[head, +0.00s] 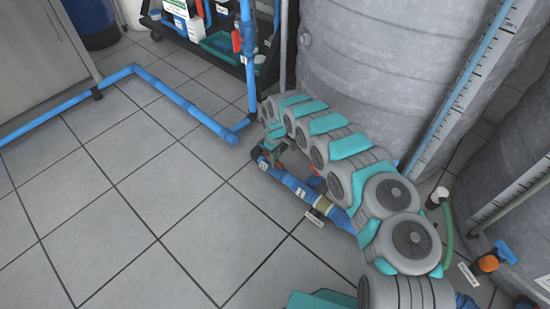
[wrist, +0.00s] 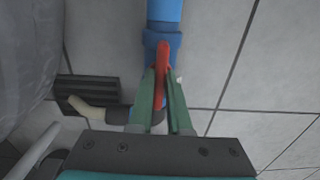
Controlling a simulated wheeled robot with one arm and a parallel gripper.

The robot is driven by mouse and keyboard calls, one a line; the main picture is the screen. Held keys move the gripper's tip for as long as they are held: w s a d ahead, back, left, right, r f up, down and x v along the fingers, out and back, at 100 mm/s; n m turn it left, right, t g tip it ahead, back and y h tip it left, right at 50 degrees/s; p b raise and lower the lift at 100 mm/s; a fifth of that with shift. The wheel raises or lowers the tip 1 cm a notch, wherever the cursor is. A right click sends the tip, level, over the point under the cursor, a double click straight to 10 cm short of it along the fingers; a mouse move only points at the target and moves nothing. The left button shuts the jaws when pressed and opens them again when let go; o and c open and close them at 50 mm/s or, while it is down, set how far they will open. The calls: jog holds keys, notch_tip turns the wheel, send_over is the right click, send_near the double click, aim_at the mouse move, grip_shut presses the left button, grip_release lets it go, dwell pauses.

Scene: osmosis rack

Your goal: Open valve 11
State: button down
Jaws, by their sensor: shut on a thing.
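In the wrist view, a red valve handle (wrist: 162,54) stands at a blue valve body (wrist: 150,40) on a blue pipe (wrist: 164,9). My gripper (wrist: 163,75) has its two green fingers closed on the handle, one on each side. The handle looks roughly in line with the pipe in this view. In the head view, my gripper (head: 276,143) points down at the low blue pipe (head: 283,178) near the floor. The handle is mostly hidden there. A small white label (head: 263,164) sits on the pipe, too small to read surely.
A large grey tank (head: 375,75) stands close behind my arm. An upright blue pipe with another red valve (head: 237,42) rises at the back. A floor pipe (head: 175,98) runs left. An orange valve (head: 488,264) is at right. The tiled floor (head: 110,210) at left is clear.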

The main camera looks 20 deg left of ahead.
jog(key=shift+n, duration=0.3)
jog(key=shift+r, duration=0.1)
jog(key=c, duration=0.9)
grip_release()
jog(key=shift+o, duration=0.2)
jog(key=shift+r+p, duration=0.3)
jog(key=shift+r, duration=3.55)
